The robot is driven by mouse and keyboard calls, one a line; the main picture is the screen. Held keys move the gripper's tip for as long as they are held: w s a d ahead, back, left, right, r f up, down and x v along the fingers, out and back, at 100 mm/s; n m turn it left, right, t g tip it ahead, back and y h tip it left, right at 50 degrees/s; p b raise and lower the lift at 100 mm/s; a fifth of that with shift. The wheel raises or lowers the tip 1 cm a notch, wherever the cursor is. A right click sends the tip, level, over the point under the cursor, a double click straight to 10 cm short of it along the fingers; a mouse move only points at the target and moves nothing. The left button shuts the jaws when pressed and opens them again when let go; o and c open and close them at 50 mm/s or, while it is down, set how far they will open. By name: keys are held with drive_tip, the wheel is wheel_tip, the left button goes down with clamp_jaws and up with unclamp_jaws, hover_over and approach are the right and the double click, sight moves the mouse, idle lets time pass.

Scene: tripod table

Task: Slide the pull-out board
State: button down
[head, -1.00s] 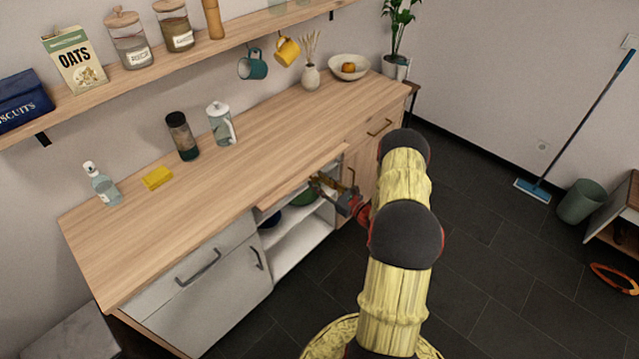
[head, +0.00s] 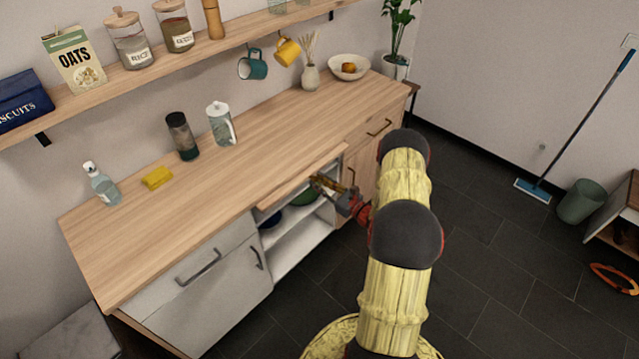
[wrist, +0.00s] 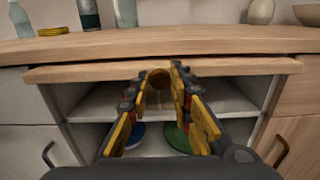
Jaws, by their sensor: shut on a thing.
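The pull-out board (head: 287,190) is a light wood board just under the worktop, above an open shelf compartment. In the wrist view the pull-out board (wrist: 225,69) runs level across the picture and its front edge stands slightly proud of the worktop edge. A round wooden knob (wrist: 160,78) is at the middle of its front. My gripper (wrist: 160,82) has its yellow and black fingers on both sides of the knob and is shut on it. In the head view my gripper (head: 317,183) is at the board's front, and the knob is mostly hidden there.
The worktop (head: 270,140) holds a soap bottle, a yellow sponge (head: 156,178), a dark jar, a glass pitcher and a bowl. Below the board is the open compartment with a blue dish (wrist: 131,137) and a green dish (wrist: 177,137). Dark floor in front is clear.

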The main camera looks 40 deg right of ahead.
drive_tip(key=w+b, duration=0.1)
drive_tip(key=w, duration=0.3)
drive_tip(key=shift+w+a, duration=0.1)
drive_tip(key=shift+a, duration=0.05)
drive_tip(key=shift+r, duration=0.1)
drive_tip(key=c, duration=1.6)
unclamp_jaws()
drive_tip(key=shift+w, duration=0.1)
drive_tip(key=s, duration=0.8)
drive_tip(key=s+d, duration=0.1)
drive_tip(key=s, duration=0.3)
